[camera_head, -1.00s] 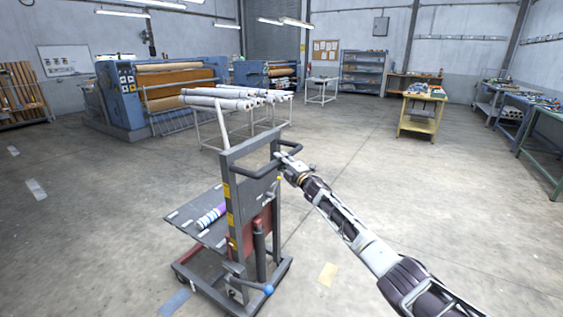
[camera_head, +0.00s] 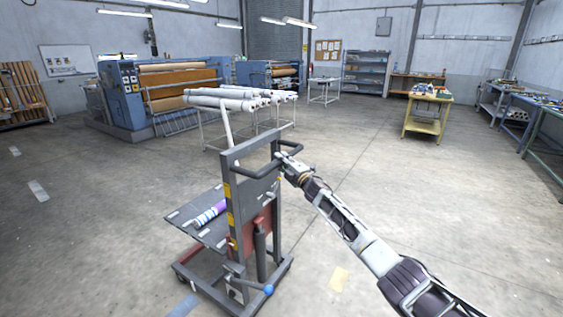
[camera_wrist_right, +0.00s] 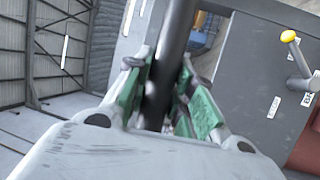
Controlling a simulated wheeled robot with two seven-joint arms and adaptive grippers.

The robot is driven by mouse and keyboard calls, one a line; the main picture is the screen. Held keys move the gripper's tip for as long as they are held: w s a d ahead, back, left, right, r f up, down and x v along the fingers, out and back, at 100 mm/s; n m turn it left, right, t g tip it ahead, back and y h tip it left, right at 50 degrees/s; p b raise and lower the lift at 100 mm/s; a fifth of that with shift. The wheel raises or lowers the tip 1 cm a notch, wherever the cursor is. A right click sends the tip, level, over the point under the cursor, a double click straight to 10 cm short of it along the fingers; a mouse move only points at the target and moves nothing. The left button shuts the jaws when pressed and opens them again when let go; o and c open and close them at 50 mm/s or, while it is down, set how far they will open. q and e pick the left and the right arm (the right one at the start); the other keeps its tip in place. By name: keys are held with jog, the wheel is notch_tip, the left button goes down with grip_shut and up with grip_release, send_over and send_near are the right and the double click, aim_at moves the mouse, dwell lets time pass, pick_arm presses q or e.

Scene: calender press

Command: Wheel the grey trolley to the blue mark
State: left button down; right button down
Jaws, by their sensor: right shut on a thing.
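The grey trolley (camera_head: 250,205) stands in front of me, with an upright frame, a dark handle and a low platform. A roll with purple, white and blue bands (camera_head: 209,215) lies on the platform. My right gripper (camera_head: 286,160) is shut on the right part of the trolley's handle. In the right wrist view, the green-padded fingers (camera_wrist_right: 163,95) close around the dark handle bar (camera_wrist_right: 172,45). The blue mark (camera_head: 184,305) is on the floor at the bottom edge, just left of the trolley's near end and partly cut off. My left gripper is not in view.
A yellow table (camera_head: 426,118) is at the back right. The floor left and right is open.

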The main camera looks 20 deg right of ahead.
jog(key=c, duration=1.2)
grip_release()
jog(key=shift+s+d, duration=0.1)
jog(key=shift+s, duration=0.05)
jog(key=v, duration=1.1)
jog(key=shift+s+f, duration=0.2)
jog(key=shift+s, duration=0.15)
jog(key=shift+d, duration=0.1)
